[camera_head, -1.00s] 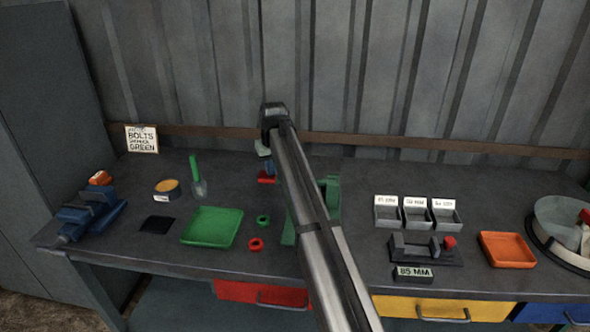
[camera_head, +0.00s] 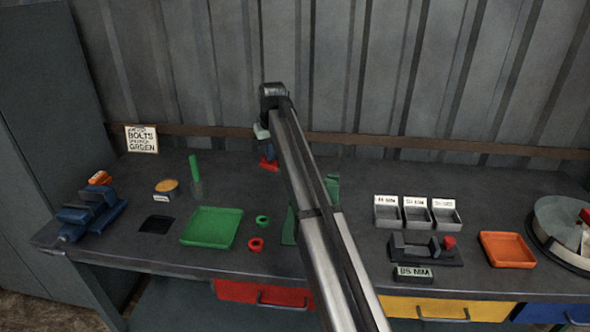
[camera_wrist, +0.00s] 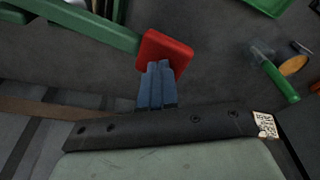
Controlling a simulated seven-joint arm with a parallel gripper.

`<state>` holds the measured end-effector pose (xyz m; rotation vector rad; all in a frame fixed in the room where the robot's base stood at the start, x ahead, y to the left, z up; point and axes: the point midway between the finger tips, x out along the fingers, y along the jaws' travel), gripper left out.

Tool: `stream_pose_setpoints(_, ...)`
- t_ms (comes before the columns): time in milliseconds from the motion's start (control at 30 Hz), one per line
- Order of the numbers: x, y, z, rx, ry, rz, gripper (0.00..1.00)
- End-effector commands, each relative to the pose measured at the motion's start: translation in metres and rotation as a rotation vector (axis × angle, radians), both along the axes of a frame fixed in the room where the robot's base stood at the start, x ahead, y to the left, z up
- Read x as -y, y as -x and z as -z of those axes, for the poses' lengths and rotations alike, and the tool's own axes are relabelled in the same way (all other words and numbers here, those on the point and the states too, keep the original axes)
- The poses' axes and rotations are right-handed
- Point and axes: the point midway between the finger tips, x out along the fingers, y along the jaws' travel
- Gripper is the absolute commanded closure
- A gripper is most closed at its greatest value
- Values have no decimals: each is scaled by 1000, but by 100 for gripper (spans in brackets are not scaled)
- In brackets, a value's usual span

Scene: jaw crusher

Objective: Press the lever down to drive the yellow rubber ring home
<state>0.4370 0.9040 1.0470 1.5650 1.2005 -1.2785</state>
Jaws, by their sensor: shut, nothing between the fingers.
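A red block-shaped handle (camera_wrist: 165,52) is on the end of a green lever (camera_wrist: 90,25) in the wrist view. My gripper (camera_wrist: 157,70) is shut and empty, with its blue fingertips at the edge of the red handle; I cannot tell whether they touch it. In the head view, the red handle (camera_head: 269,163) shows just below my gripper (camera_head: 267,150). The green press (camera_head: 289,228) is mostly hidden behind my arm. I cannot see the yellow rubber ring in either view.
A green tray (camera_head: 212,227), a small green ring (camera_head: 262,221) and a red ring (camera_head: 256,244) lie left of the press. A blue vise (camera_head: 90,212) is at the far left. Grey bins (camera_head: 417,214), a black fixture (camera_head: 425,250) and an orange tray (camera_head: 507,249) are right.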

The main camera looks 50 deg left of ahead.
Motion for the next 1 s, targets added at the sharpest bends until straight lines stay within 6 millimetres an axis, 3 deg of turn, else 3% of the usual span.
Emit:
stream_pose_setpoints(700, 0, 0, -46, 0, 1, 0, 100)
stream_pose_setpoints(1000, 0, 0, -55, 0, 0, 0, 100)
